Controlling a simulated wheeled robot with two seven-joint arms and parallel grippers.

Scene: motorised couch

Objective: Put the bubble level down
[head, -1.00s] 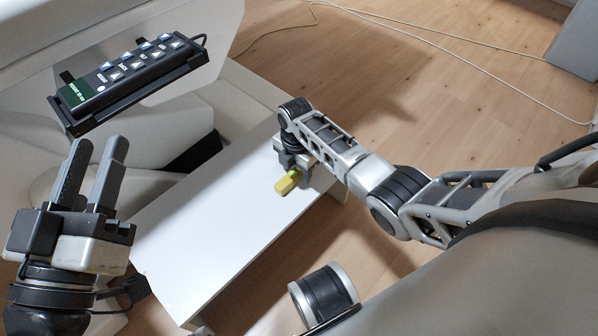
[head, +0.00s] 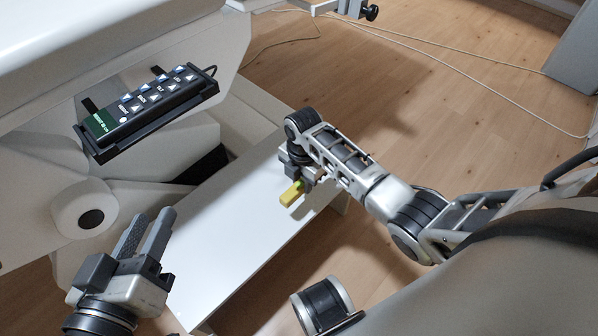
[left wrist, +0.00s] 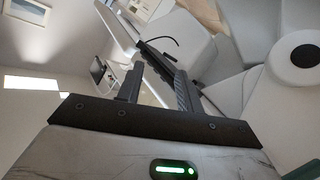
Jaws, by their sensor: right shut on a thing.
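The bubble level (head: 291,194) is a small yellow-green block in the head view. My right gripper (head: 301,180) is shut on it, over the white table (head: 232,232). I cannot tell whether the level touches the table top. My left gripper (head: 147,236) is at the lower left of the head view, left of the table. Its two fingers are apart with nothing between them. Its fingers also show in the left wrist view (left wrist: 157,88).
A button remote (head: 150,104) sits in a black holder on the pale couch (head: 40,165) at the left. A thin cable (head: 420,50) lies on the wooden floor (head: 450,130). The table top around the level is bare. A grey object (head: 573,55) stands at the upper right.

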